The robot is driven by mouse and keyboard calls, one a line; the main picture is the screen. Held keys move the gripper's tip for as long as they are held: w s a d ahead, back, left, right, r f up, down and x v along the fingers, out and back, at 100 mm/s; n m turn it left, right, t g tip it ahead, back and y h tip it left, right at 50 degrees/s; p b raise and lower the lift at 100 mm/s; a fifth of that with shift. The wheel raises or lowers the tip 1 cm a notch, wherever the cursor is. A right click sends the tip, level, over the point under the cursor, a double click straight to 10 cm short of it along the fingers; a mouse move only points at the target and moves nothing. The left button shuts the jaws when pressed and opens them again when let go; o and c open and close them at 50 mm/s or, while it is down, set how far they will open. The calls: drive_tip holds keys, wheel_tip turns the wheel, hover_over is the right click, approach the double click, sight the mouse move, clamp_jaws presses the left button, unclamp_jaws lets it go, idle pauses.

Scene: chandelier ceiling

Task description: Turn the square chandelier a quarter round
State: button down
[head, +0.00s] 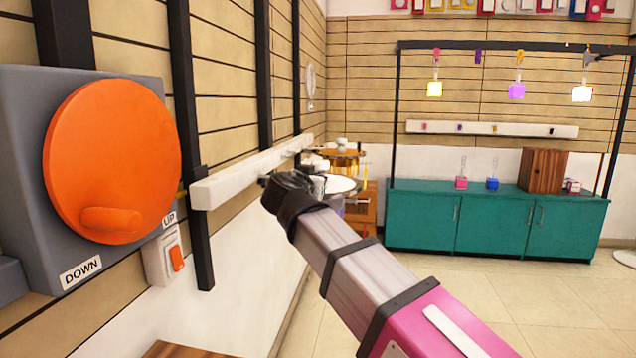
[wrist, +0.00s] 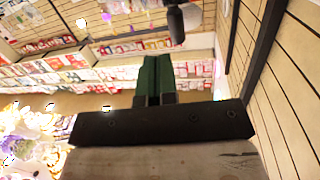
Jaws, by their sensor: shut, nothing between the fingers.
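No chandelier that I can clearly tell to be the square one shows. Three small lit lamps hang from a dark frame at the back right in the head view: a pale one (head: 434,89), a purple one (head: 516,91) and a white one (head: 582,94). My gripper (wrist: 157,62) shows in the wrist view with its green fingers together and nothing between them. In the head view my arm reaches toward the wall and its fingers are hidden. A dark rounded thing (wrist: 182,20) is just beyond the fingertips in the wrist view; I cannot tell whether they touch.
A large orange disc with a knob (head: 112,150) is on a grey wall box (head: 20,130) marked UP and DOWN. An orange switch (head: 176,258) is below it. A white rail (head: 245,178) runs along the slatted wall. Teal cabinets (head: 480,226) stand behind open floor (head: 545,295).

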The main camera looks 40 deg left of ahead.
sight(330, 194)
drive_tip(key=w+d+r+g+y, duration=0.1)
drive_tip(key=w+d+r+g, duration=0.3)
drive_tip(key=d+r+g, duration=0.6)
drive_tip(key=w+a+f, duration=0.1)
drive_tip(key=a+f, duration=0.1)
drive_tip(key=f, duration=0.1)
drive_tip(key=w+a+f+g, duration=0.1)
drive_tip(key=a+f, duration=0.2)
drive_tip(key=f, duration=0.1)
drive_tip(key=w+a+f+g, duration=0.1)
drive_tip(key=a+f, duration=0.1)
drive_tip(key=f, duration=0.2)
drive_tip(key=shift+a, duration=0.2)
drive_tip(key=a, duration=0.2)
drive_tip(key=shift+s+a, duration=0.2)
drive_tip(key=shift+a, duration=0.1)
drive_tip(key=shift+s+a, duration=0.1)
drive_tip(key=shift+a, duration=0.55)
